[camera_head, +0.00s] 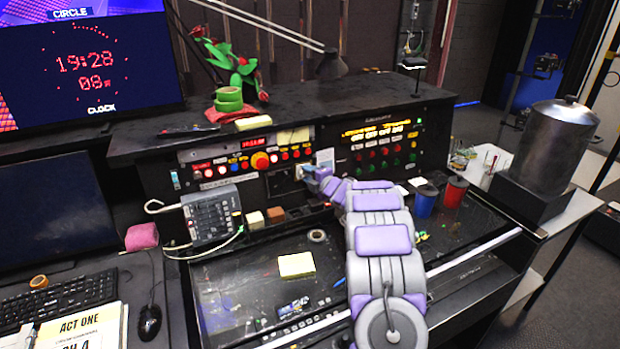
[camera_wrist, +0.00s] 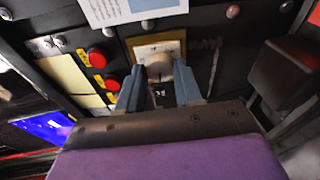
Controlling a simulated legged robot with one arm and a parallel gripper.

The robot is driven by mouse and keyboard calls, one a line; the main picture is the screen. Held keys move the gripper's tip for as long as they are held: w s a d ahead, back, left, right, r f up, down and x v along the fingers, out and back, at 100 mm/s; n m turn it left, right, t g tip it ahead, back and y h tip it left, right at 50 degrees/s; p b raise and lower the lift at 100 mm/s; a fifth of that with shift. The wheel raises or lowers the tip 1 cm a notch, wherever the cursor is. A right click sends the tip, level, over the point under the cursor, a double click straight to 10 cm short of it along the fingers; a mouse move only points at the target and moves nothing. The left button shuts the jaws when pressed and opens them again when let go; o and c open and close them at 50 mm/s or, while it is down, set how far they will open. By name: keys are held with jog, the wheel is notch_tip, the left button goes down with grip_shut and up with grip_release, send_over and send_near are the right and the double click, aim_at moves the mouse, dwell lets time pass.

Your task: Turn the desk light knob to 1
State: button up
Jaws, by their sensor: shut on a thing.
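In the head view my gripper (camera_head: 318,182) reaches the front of the black console, and the knob is mostly hidden there. The knob's markings are too small to read. The desk lamp (camera_head: 332,66) stands above the console.
Two red buttons (camera_wrist: 97,57) sit left of the knob in the wrist view, and a dark block (camera_wrist: 282,72) stands out at right. A blue cup (camera_head: 426,200) and a red cup (camera_head: 455,192) stand right of my arm. A grey mixer (camera_head: 211,214) lies left.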

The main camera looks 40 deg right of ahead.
jog(key=shift+a+f, duration=0.15)
jog(key=shift+f, duration=0.25)
jog(key=o, duration=1)
jog(key=shift+r, duration=0.15)
jog(key=shift+o, duration=0.2)
jog(key=shift+r, duration=0.1)
jog(key=shift+s+r, duration=0.15)
jog(key=shift+s, duration=0.45)
jog(key=s+a+r+p, duration=0.1)
jog(key=s+r+p, duration=0.1)
jog(key=s, duration=1.4)
jog(key=shift+a+p, duration=0.15)
jog(key=shift+p, duration=0.25)
jog(key=shift+w+r, duration=0.1)
